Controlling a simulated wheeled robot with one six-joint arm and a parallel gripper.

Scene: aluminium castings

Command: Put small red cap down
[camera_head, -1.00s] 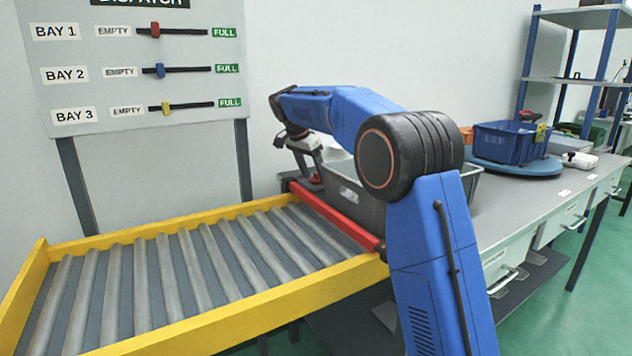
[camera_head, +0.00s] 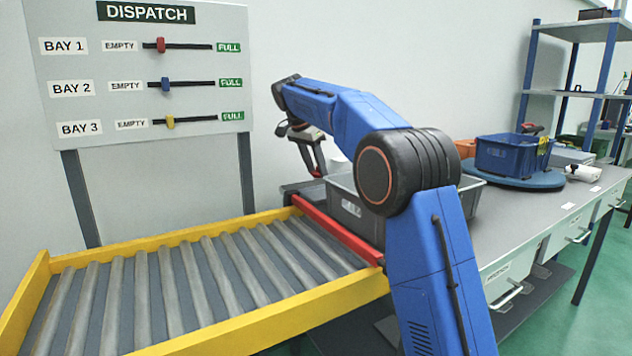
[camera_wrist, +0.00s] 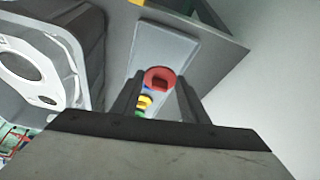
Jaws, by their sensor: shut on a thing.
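The small red cap (camera_wrist: 160,72) is a round red piece with a dark recess, between the fingertips of my gripper (camera_wrist: 158,90) in the wrist view. The gripper is shut on it. Small yellow, blue and green pieces (camera_wrist: 145,102) show just below the cap, partly hidden by the fingers; I cannot tell what they rest on. A pale grey plate (camera_wrist: 172,48) lies behind the cap. In the head view my gripper (camera_head: 316,172) hangs tilted downward behind the grey bin, with a little red at its tip.
A grey bin (camera_head: 362,212) stands close to my gripper; its wall and a white oval part fill the left of the wrist view. The yellow-framed roller conveyor (camera_head: 180,325) is empty. A blue crate (camera_head: 500,157) sits on a round blue turntable (camera_head: 545,180) farther right.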

